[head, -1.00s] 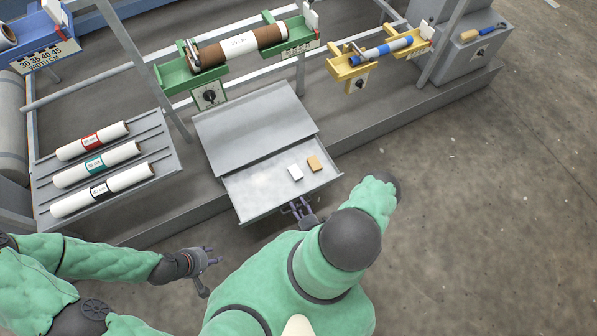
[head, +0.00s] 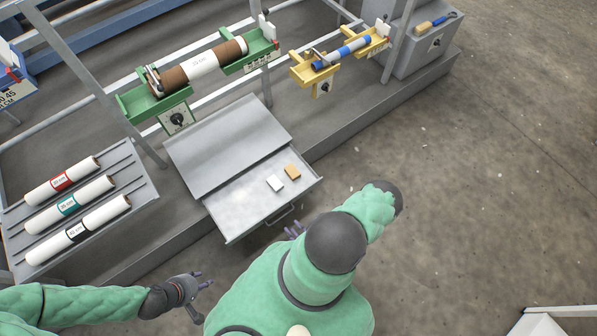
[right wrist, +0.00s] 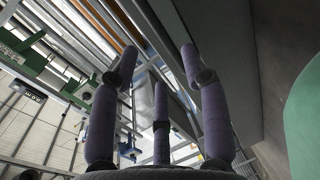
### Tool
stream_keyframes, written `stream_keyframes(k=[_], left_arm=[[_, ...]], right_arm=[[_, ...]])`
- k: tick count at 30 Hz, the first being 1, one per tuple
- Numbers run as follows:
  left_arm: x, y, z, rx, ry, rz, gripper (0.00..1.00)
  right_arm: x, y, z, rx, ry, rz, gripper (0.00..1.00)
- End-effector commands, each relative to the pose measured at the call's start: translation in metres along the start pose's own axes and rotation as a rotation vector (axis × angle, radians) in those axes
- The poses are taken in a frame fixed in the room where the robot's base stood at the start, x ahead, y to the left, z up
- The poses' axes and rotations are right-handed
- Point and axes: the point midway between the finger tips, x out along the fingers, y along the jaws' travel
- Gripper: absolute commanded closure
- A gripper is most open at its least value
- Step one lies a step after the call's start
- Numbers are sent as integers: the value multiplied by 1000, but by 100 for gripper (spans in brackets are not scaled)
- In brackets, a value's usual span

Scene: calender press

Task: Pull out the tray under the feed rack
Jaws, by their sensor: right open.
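The tray (head: 242,208) under the feed rack is a flat grey drawer standing out from below a sloping grey cover (head: 228,143). A white block (head: 275,183) and a tan block (head: 292,171) lie in it. A dark bar handle (head: 281,215) shows on its front edge. My right gripper (head: 294,230) is just in front of the handle, apart from it and partly hidden by my arm. In the right wrist view its fingers (right wrist: 160,75) are spread and empty. My left gripper (head: 202,282) is at the lower left with its fingers apart, away from the tray.
Three labelled white rolls (head: 76,205) lie on a rack at the left. The floor (head: 470,180) at right is mostly clear.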

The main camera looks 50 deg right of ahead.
Motion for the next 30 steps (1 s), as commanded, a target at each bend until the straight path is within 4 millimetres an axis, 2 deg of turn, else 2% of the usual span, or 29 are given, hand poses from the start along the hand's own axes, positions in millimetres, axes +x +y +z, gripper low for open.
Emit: stream_keyframes(k=[3,9,30], left_arm=[[0,0,0,0,0,0,60],[0,0,0,0,0,0,60],[0,0,0,0,0,0,60]], right_arm=[[-15,0,0,1,-4,-2,54],[-30,0,0,0,-1,-1,54],[-34,0,0,0,0,0,54]])
